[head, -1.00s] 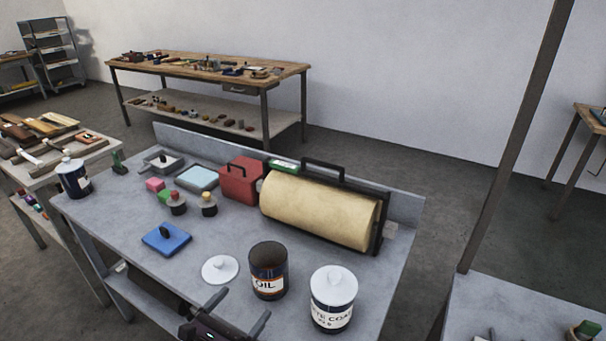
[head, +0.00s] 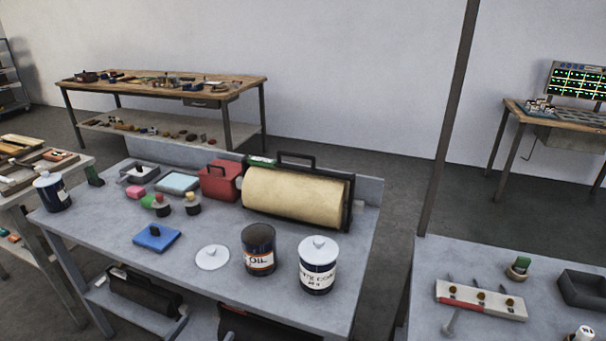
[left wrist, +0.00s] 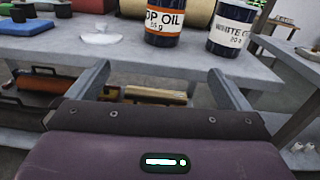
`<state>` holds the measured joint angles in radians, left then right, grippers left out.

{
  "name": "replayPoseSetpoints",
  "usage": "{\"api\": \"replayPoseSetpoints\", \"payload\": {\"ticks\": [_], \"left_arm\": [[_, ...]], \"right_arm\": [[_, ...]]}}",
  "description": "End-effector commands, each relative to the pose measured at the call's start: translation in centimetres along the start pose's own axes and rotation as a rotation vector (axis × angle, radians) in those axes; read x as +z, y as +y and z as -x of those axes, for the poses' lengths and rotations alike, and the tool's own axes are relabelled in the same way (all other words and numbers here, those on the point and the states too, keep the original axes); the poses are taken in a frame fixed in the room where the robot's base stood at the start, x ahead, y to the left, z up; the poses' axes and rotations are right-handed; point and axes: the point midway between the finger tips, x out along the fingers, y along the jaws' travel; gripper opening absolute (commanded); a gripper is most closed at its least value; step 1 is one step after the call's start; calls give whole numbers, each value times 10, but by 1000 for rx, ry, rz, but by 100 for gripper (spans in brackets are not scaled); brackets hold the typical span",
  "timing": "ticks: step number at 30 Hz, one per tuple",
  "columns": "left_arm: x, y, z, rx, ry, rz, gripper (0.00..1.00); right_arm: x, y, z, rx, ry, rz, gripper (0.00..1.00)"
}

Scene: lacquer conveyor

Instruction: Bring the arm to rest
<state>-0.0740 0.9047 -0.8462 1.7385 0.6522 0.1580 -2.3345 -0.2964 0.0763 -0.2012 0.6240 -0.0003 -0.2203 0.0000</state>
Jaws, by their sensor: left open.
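My left gripper (left wrist: 159,72) is open and empty in the left wrist view, its two grey fingers apart, facing the front edge of the grey table. In the head view only what look like its fingertips (head: 204,331) show at the bottom edge, low in front of the table. It touches nothing that I can see. The OIL can (head: 258,250) stands open on the table, with a white lid (head: 212,257) lying beside it. The white coat can (head: 318,265) stands lidded to its right. My right gripper is not in view.
The grey table (head: 110,240) also holds a tan roller (head: 295,195), a red box (head: 219,182) and a blue pad (head: 156,237). Dark items lie on its lower shelf (head: 100,292). A second grey table (head: 410,290) with a pegged block (head: 480,300) stands at right.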

Motion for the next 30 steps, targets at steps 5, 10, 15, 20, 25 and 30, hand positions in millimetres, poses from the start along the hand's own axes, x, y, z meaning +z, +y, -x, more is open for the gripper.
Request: {"api": "replayPoseSetpoints", "payload": {"ticks": [5, 10, 15, 20, 25, 30], "left_arm": [[-22, 12, -2, 43, 40, 119, 100], [-52, 28, -1, 110, 92, 281, 100], [-97, 50, 6, 222, 154, 516, 100], [-162, 72, 28, 401, 217, 839, 100], [-267, 82, 91, 756, 252, 1353, 100], [-360, 54, 180, 1173, 194, 1810, 100]], "right_arm": [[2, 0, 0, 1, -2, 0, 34], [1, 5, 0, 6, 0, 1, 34], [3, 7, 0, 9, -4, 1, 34], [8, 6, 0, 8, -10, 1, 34], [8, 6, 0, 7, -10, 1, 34], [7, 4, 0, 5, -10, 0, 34]]}}
